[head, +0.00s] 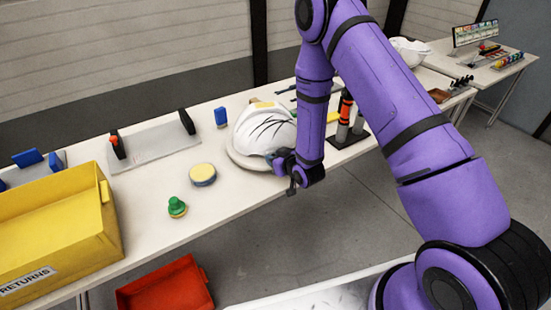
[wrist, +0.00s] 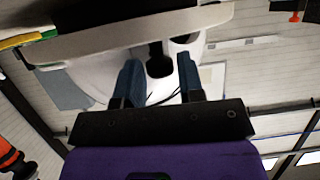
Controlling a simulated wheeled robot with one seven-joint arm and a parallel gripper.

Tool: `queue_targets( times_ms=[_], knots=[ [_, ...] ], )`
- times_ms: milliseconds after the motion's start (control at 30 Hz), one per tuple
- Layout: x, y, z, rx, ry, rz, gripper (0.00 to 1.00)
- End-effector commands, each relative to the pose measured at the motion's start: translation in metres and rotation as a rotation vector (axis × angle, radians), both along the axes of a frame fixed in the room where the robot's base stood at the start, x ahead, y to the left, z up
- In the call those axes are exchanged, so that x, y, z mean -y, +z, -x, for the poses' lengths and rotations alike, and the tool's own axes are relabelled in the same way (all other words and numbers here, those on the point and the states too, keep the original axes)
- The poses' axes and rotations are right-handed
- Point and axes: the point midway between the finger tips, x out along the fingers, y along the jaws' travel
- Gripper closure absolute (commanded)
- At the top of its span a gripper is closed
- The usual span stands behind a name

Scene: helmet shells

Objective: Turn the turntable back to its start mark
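The turntable (head: 236,157) is a pale round disc on the bench. A white helmet shell (head: 258,128) with dark curved lines sits on it. My gripper (head: 276,160) is at the turntable's right front edge, beside the shell. In the wrist view, my gripper's two blue fingers (wrist: 160,72) stand apart. A dark knob-like piece (wrist: 158,62) shows between them, with a gap on each side; I cannot tell whether it touches a finger. The turntable's pale rim (wrist: 110,40) crosses the top of that view. I cannot make out a start mark.
A yellow returns bin (head: 55,235) stands at the left. A green knobbed item (head: 177,207) and a round yellow-topped pad (head: 203,174) lie left of the turntable. A dark rack with orange-banded cylinders (head: 346,110) stands close behind my arm. A red bin (head: 168,290) is below the bench.

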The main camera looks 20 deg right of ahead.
Motion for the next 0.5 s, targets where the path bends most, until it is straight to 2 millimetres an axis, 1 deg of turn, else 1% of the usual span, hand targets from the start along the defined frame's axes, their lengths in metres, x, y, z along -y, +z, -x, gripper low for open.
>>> queue_targets(
  times_ms=[133,167,200,300,500],
  knots=[
    [0.0000,-0.0001,0.0002,0.000,0.000,0.000,0.65],
    [0.0000,-0.0001,0.0002,0.000,0.000,0.000,0.72],
    [0.0000,0.0000,0.0002,0.000,0.000,0.000,0.81],
    [0.0000,0.0000,0.0002,0.000,0.000,0.000,1.00],
    [-0.0022,0.0001,0.0000,0.001,-0.010,-0.001,1.00]
  ],
)
